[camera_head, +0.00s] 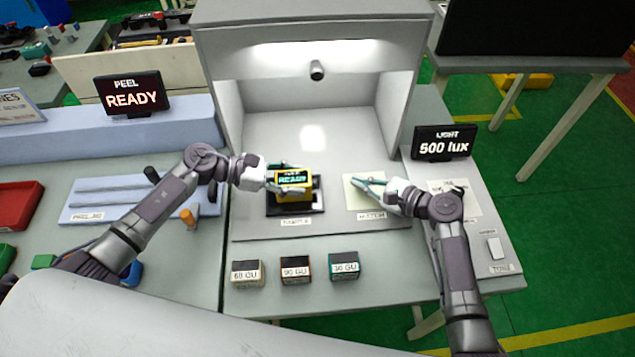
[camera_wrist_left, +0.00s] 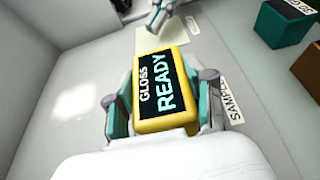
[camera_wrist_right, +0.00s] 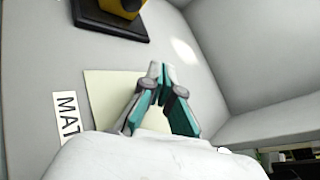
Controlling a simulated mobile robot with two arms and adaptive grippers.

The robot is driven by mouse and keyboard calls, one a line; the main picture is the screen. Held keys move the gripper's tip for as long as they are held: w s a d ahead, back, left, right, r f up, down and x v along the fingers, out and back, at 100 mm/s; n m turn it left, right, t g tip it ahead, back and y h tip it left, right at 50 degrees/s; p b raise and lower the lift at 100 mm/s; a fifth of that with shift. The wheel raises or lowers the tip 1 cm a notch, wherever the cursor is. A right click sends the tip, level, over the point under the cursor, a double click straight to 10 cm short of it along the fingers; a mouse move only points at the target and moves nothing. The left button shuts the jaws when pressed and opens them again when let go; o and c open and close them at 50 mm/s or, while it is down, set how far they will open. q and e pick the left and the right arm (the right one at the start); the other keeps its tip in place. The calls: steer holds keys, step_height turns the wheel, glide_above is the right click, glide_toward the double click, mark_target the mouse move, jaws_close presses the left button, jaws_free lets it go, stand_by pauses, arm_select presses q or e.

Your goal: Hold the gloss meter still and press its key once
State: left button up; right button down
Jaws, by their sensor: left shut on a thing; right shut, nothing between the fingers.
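The gloss meter (camera_head: 294,187) is a yellow block with a dark screen on top, sitting over a black sample plate (camera_head: 316,207) inside the light booth. Its screen reads GLOSS READY in the left wrist view (camera_wrist_left: 163,88). My left gripper (camera_head: 288,178) is shut on the meter, one finger on each side of it. My right gripper (camera_head: 366,186) is shut and empty, above the pale card (camera_head: 358,199) to the right of the meter. Its closed fingertips (camera_wrist_right: 158,70) point away from the meter in the right wrist view. The key is not clearly visible.
Three labelled gloss blocks, 60 GU (camera_head: 247,273), 90 GU (camera_head: 296,270) and 30 GU (camera_head: 344,266), stand along the front. The booth walls (camera_head: 395,110) rise at the sides and back. A READY display (camera_head: 132,92) stands left and a 500 lux display (camera_head: 445,143) right.

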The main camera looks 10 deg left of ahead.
steer(key=shift+s+a, duration=0.3)
steer(key=shift+a, duration=0.75)
steer(key=shift+s+a, duration=0.3)
steer(key=shift+a, duration=0.7)
steer(key=shift+s+a, duration=0.3)
steer(key=shift+a, duration=0.75)
steer(key=shift+a, duration=0.1)
steer(key=shift+s+a, duration=0.15)
steer(key=shift+a, duration=0.15)
steer(key=shift+s+a, duration=0.15)
steer(key=shift+a, duration=0.4)
steer(key=shift+w+d, duration=0.3)
steer(key=shift+d, duration=0.65)
steer(key=shift+d, duration=0.1)
steer(key=shift+w+d, duration=0.25)
steer(key=shift+d, duration=0.5)
steer(key=shift+w+d, duration=0.2)
steer(key=shift+d, duration=0.6)
steer(key=shift+w+d, duration=0.25)
steer(key=shift+d, duration=0.5)
